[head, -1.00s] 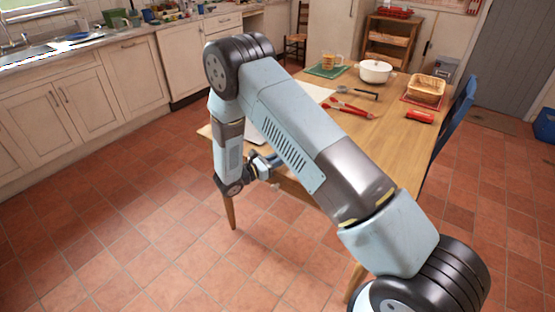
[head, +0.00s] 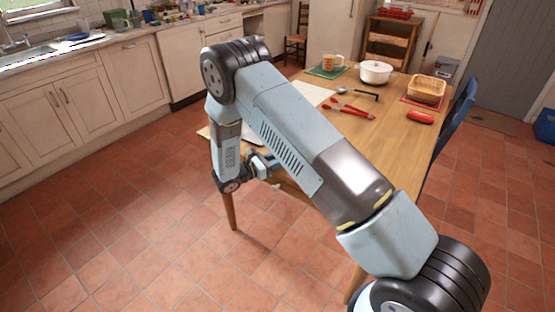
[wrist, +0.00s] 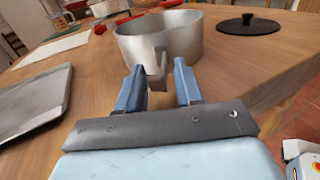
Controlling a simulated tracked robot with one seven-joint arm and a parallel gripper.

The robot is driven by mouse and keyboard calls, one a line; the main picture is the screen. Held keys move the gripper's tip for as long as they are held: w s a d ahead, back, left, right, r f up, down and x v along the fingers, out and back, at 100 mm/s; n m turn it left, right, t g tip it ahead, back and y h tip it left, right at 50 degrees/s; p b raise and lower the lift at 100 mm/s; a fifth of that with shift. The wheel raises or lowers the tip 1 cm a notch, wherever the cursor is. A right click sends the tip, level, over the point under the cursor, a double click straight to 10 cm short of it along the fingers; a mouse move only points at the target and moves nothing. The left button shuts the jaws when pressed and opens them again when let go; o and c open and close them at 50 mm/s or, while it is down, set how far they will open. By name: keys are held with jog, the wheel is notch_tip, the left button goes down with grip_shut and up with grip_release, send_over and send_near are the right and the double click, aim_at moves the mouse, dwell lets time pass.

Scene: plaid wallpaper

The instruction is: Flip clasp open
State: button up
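A grey metal pot (wrist: 180,37) stands on the wooden table in the wrist view. A grey clasp-like piece (wrist: 160,57) sticks out from its near side, toward me. My gripper (wrist: 158,67) is open, its two blue fingers apart, with the clasp piece between or just beyond their tips. I cannot tell whether they touch it. In the head view my gripper (head: 268,166) is small at the table's near left edge, and my own arm hides the pot.
A black lid (wrist: 248,24) with a knob lies right of the pot. A flat metal tray (wrist: 35,103) is at the left. On the table (head: 400,136) stand a white pot (head: 375,72), a basket (head: 426,89) and red-handled tools (head: 350,108). A blue chair (head: 459,108) stands at the right.

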jog(key=shift+o, duration=0.2)
jog(key=shift+a, duration=0.15)
jog(key=v, duration=1.3)
jog(key=shift+s+a, duration=0.2)
jog(key=shift+f, duration=0.1)
jog(key=s+d+r+m+g+y, duration=0.2)
jog(key=d+r+m+g+y, duration=0.3)
jog(key=d+r, duration=0.65)
jog(key=s+d+r+m+g+y, duration=0.15)
jog(key=d+r+m+g, duration=0.35)
jog(key=d+r, duration=0.65)
jog(key=s+d+r+m+t+y, duration=0.3)
jog(key=s+r+m, duration=0.3)
jog(key=s, duration=0.6)
jog(key=s+d+r+m+t+y, duration=0.4)
jog(key=s+d+r+m+y, duration=0.2)
jog(key=s+r, duration=0.4)
jog(key=s+m, duration=0.1)
jog(key=s, duration=0.2)
jog(key=shift+r+m, duration=0.3)
